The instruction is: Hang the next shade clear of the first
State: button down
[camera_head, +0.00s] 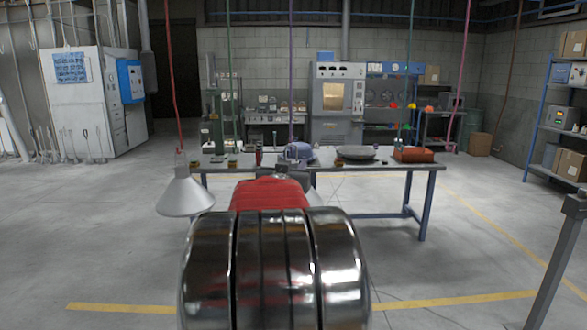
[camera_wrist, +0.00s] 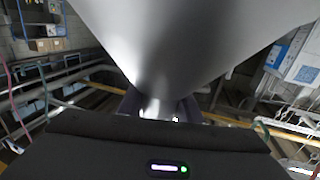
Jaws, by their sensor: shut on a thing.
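A grey cone-shaped shade (camera_head: 186,196) hangs at the left in the head view, wide end down, at the lower end of a red cord (camera_head: 170,80). In the wrist view, a large grey cone-shaped shade (camera_wrist: 185,40) fills the upper middle. Its narrow neck sits between the dark fingers of my gripper (camera_wrist: 157,108), which is shut on it.
More cords hang from above: green (camera_head: 229,60), purple (camera_head: 291,60), teal (camera_head: 411,60) and pink (camera_head: 465,60). A workbench (camera_head: 425,168) with a red-orange tray (camera_head: 413,155) and small items stands beyond my arm. A grey post (camera_head: 560,255) stands at the right. Floor around is open.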

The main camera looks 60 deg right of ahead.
jog(key=shift+w+d, duration=0.15)
jog(key=shift+d, duration=0.15)
jog(key=shift+w+d, duration=0.15)
jog(key=shift+d, duration=0.15)
jog(key=shift+w+d, duration=0.35)
jog(key=shift+d, duration=0.35)
dwell(0.4)
jog(key=shift+w+d, duration=0.15)
jog(key=shift+d, duration=0.2)
jog(key=shift+w+d, duration=0.15)
jog(key=shift+d, duration=0.15)
jog(key=shift+w+d, duration=0.2)
jog(key=shift+d, duration=0.1)
jog(key=shift+d, duration=0.1)
jog(key=shift+f, duration=1.3)
dwell(0.8)
